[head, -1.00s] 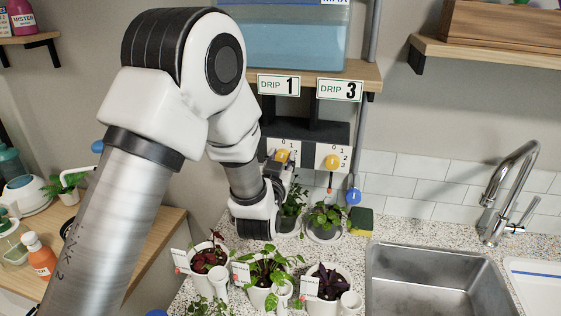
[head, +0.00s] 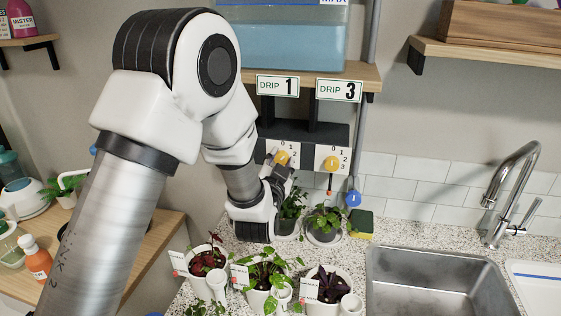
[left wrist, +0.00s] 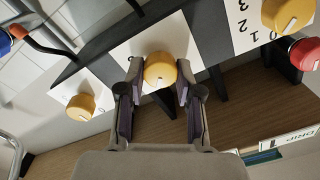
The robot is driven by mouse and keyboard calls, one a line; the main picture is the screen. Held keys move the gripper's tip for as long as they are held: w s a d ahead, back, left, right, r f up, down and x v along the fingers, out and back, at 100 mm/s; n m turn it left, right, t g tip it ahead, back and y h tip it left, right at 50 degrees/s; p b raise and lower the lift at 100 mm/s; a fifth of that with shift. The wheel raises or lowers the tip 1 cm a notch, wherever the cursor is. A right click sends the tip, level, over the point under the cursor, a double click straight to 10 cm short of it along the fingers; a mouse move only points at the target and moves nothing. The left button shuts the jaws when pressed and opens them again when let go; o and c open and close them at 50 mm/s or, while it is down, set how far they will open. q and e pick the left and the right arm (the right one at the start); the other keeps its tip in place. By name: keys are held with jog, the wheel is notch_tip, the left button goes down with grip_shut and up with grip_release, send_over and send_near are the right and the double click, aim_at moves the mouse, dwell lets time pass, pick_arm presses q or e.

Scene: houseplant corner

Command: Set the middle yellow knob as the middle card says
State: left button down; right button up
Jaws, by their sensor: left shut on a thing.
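The middle yellow knob (head: 282,157) sits on a white dial plate under the middle card (head: 278,86), which reads DRIP 1. My left gripper (head: 279,172) is at this knob from below. In the left wrist view, my left gripper (left wrist: 155,88) has its fingers on both sides of the middle yellow knob (left wrist: 160,69), shut on it. The fingers hide part of its dial plate. I cannot clearly tell which number the knob points to. My right gripper is not in view.
Another yellow knob (head: 332,163) is close on the right, under the DRIP 3 card (head: 339,90). In the left wrist view, a third yellow knob (left wrist: 287,13) and a red knob (left wrist: 305,53) are at the right. Potted plants (head: 325,222) stand below, beside the sink (head: 440,280).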

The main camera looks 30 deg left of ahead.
pick_arm(q)
jog(key=c, duration=0.8)
grip_release()
jog(key=shift+w, duration=0.1)
jog(key=shift+o, duration=0.2)
jog(key=shift+w+a+f, duration=0.15)
jog(key=v, duration=0.7)
jog(key=shift+s, duration=0.25)
